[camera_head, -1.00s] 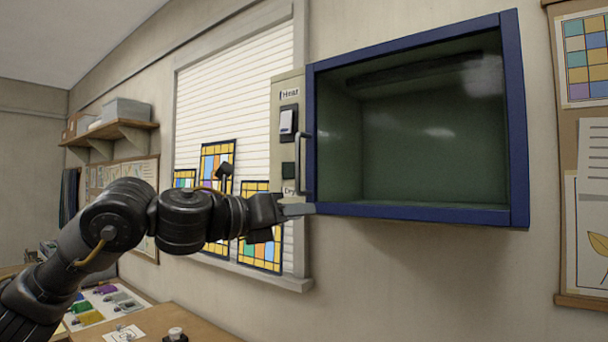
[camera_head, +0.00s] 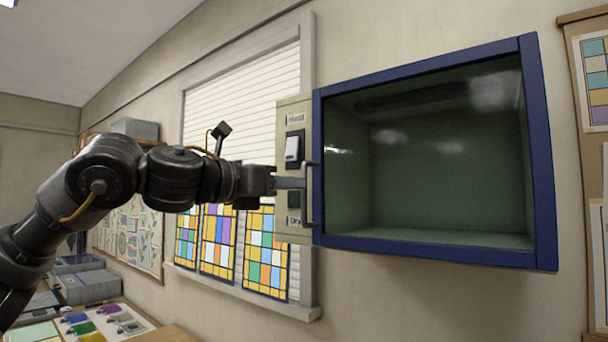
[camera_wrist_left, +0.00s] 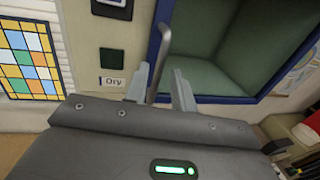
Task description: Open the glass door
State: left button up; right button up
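The glass door (camera_head: 440,150) has a blue frame and looks closed on the green-walled cabinet, with reflections on its pane. Its vertical grey handle (camera_head: 309,200) is on the left side of the frame. My left gripper (camera_head: 293,182) reaches in from the left at the handle's height. In the left wrist view, the fingers of my left gripper (camera_wrist_left: 163,82) are apart, with the handle (camera_wrist_left: 161,55) between them. The left finger looks close to the bar, and a gap shows on the right; contact cannot be told. My right gripper is out of view.
A beige panel (camera_head: 285,110) with a white switch (camera_head: 292,148) and a dark green square (camera_head: 294,199) adjoins the cabinet's left side. Stained-glass panels (camera_head: 265,255) lean at the window. A pinboard (camera_head: 590,100) hangs at right. The wall below the cabinet is clear.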

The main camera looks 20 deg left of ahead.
aim_at(304, 219)
pick_arm(q)
jog(key=shift+p+x, duration=0.85)
jog(key=shift+x, duration=1.4)
grip_shut()
